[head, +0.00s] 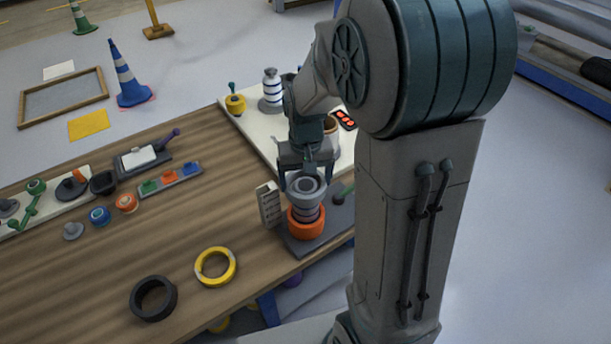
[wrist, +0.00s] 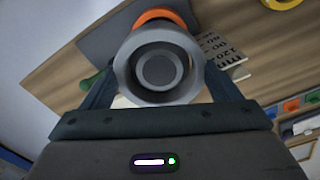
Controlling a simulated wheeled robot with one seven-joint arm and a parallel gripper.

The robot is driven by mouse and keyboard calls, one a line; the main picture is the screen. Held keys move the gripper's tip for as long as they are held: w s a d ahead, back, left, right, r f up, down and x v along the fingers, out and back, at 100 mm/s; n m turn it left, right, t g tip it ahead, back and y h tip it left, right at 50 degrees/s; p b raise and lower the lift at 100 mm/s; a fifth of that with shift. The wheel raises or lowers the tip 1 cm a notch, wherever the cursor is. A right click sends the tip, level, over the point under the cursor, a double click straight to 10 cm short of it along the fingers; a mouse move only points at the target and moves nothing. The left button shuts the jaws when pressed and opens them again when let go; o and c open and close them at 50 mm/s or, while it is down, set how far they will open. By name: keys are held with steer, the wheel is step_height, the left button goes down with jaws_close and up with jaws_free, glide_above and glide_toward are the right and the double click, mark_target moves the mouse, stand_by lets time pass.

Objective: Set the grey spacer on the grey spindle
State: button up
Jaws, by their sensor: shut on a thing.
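My gripper (head: 304,176) points down above the near right part of the wooden table and is shut on the grey spacer (head: 295,185), a thick light grey ring. In the wrist view the spacer (wrist: 126,76) sits between both fingers. The round grey end of the spindle (wrist: 158,70) shows in the middle of its hole, roughly centred. An orange ring (head: 306,222) lies lower on the same upright stack, on a dark base plate (head: 297,246). The spacer and gripper hide most of the spindle, and I cannot tell how far down the spacer sits.
A pale scale card (head: 268,206) stands close left of the stack. A yellow ring (head: 215,266) and a black ring (head: 153,298) lie on the table at front left. A white board (head: 255,128) with a striped bottle (head: 272,88) is behind.

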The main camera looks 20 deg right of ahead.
step_height(320, 180, down, 8)
steer(key=b, duration=0.6)
steer(key=shift+s+f, duration=0.15)
steer(key=shift+f, duration=0.05)
steer(key=shift+s+f, duration=0.15)
steer(key=shift+f, duration=0.05)
steer(key=o, duration=0.9)
steer(key=shift+b, duration=0.3)
steer(key=shift+r, duration=0.1)
step_height(320, 180, up, 15)
steer(key=shift+f, duration=0.15)
steer(key=shift+w, duration=0.2)
